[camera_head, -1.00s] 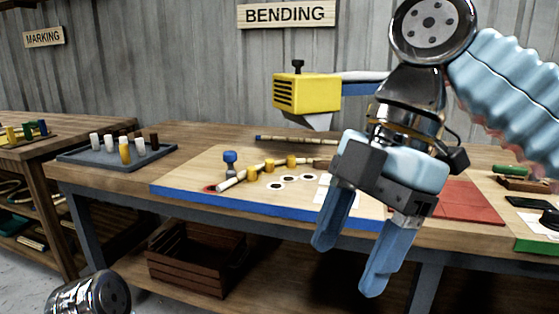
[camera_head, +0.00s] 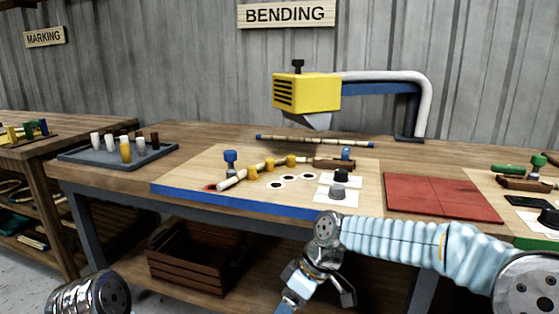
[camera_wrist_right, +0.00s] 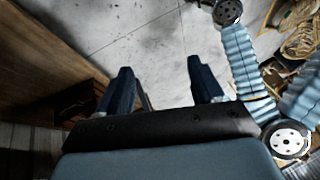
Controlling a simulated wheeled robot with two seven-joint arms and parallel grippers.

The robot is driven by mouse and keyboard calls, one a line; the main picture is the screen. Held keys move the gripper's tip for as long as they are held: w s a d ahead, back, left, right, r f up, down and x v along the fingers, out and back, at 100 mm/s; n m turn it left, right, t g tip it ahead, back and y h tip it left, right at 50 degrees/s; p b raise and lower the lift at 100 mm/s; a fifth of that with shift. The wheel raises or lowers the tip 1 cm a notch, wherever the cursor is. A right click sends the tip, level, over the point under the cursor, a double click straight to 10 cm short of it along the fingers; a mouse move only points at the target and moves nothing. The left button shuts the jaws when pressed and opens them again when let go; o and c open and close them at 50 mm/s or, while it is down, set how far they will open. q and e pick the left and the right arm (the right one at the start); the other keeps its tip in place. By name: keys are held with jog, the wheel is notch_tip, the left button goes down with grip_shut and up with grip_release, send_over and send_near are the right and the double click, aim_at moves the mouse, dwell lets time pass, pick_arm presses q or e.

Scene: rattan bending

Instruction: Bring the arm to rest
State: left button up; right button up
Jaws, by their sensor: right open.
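My right arm (camera_head: 400,240) reaches in from the right, low in front of the bench. My right gripper hangs below the bench's front edge; its blue fingers are mostly cut off at the bottom of the head view. In the right wrist view the right gripper (camera_wrist_right: 163,72) is open, with two dark blue fingers apart and nothing between them, over grey floor. A metal part of my left arm (camera_head: 92,295) shows at the lower left; the left gripper is not in view.
The bending bench holds a board (camera_head: 170,190) with a rattan pole against several yellow pegs, a red mat (camera_head: 440,197), and a yellow heat tool (camera_head: 305,93). A grey tray (camera_head: 75,157) with several short pegs stands left. A wooden crate (camera_head: 195,262) sits under the bench.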

notch_tip(320, 180, down, 16)
jog(key=d+m, duration=0.2)
jog(key=m, duration=0.3)
jog(key=s+d+f+m+t, duration=0.1)
jog(key=s+d+f+m, duration=0.2)
jog(key=s+f, duration=0.5)
jog(key=s+d+f+m+t+h, duration=0.1)
jog(key=s+d+f+m, duration=0.3)
jog(key=f, duration=0.8)
jog(key=s+m, duration=0.2)
jog(key=s, duration=0.2)
jog(key=shift+d, duration=0.2)
